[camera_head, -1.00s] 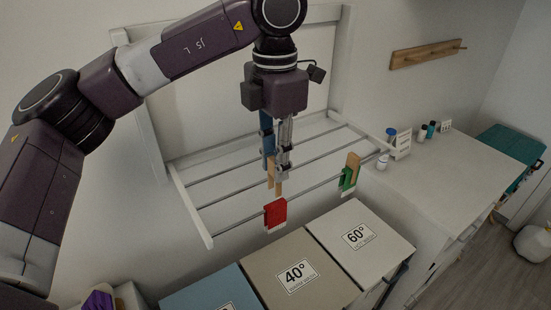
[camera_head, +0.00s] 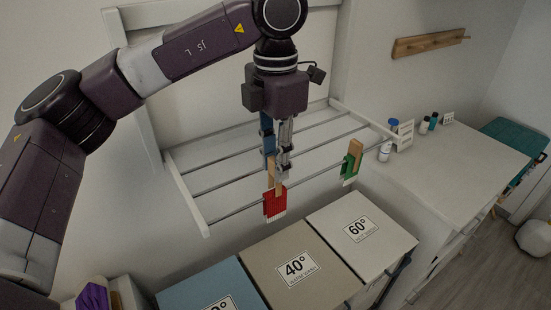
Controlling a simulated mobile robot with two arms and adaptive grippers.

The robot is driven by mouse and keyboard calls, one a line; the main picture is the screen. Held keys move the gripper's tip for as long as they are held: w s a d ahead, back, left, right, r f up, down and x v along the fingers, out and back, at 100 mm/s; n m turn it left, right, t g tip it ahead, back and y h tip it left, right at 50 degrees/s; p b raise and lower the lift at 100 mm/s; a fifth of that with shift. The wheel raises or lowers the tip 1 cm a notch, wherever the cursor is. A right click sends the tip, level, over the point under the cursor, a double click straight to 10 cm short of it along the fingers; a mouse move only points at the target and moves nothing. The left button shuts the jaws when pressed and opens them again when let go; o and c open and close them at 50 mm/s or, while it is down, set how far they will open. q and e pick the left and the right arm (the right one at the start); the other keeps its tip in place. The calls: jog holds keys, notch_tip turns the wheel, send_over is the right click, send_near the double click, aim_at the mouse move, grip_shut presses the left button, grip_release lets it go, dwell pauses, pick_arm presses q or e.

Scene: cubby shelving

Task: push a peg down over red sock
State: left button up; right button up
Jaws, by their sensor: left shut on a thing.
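The red sock (camera_head: 275,203) hangs over the front rod of the white drying rack (camera_head: 186,206), its pale edge at the bottom. My left gripper (camera_head: 282,178) points down right above the sock and is shut on a wooden peg (camera_head: 271,175). The peg stands upright, its lower end at the sock's top; the fingers partly hide it, so I cannot tell how far it is over the rod. Further right on the same rod hangs a green sock (camera_head: 349,166) with a wooden peg (camera_head: 355,152) on it. My right gripper is not in view.
Lidded bins stand below the rack: blue, beige marked 40° (camera_head: 297,268) and white marked 60° (camera_head: 360,229). A counter (camera_head: 446,165) with small bottles (camera_head: 424,125) is at the right. A peg rail (camera_head: 430,43) is on the wall. A purple cloth (camera_head: 93,297) lies lower left.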

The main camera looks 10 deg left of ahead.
pick_arm(q)
jog(key=shift+f+b, duration=1.3)
jog(key=shift+f, duration=0.55)
jog(key=o, duration=0.8)
jog(key=shift+r, duration=0.1)
